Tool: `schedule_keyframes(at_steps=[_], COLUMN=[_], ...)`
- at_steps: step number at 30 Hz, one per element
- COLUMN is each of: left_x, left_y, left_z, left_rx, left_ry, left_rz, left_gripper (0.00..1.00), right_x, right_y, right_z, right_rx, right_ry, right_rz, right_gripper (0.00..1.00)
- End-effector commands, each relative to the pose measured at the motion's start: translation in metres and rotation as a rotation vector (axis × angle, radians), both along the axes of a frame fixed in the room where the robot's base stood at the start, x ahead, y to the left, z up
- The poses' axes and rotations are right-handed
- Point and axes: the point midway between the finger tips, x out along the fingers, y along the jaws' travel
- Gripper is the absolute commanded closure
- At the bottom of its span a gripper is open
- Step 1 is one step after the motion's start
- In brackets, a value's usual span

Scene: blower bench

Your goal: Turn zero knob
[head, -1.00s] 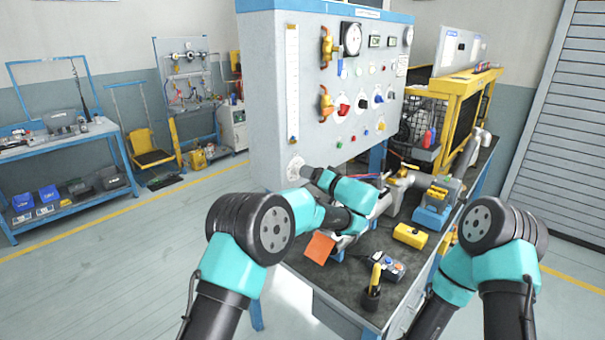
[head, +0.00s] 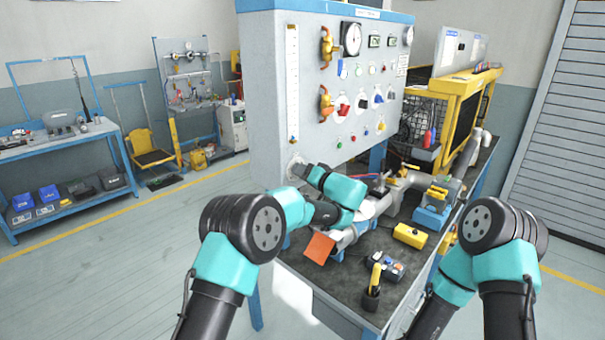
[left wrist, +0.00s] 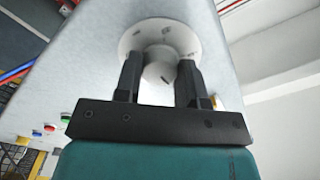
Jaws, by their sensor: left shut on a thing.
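In the head view the left gripper (head: 302,170) reaches up to the dial plate from the right. My right gripper is out of view; only its arm shows at right.
The panel (head: 270,100) rises above the bench, with gauges and coloured knobs on its front. Floor left of the bench is open.

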Motion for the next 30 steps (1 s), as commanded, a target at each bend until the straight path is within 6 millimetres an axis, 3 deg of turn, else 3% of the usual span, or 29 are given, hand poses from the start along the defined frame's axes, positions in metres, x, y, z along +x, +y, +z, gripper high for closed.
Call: schedule_keyframes(at_steps=[5, 17, 30], left_x=[-0.0001, -0.0001, -0.0003], left_y=[-0.0001, 0.0, 0.0], left_z=[0.0, 0.0001, 0.0005], left_rx=[0.0, 0.041, 0.245], left_ry=[0.0, 0.045, 0.27], left_rz=[0.0, 0.0, 0.0], left_gripper=[0.87, 0.87, 0.87], right_x=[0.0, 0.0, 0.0], right_y=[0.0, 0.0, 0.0], right_z=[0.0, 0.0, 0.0], right_rx=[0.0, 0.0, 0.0], right_ry=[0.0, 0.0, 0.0], right_rz=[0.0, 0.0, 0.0], right_gripper=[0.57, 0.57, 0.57])
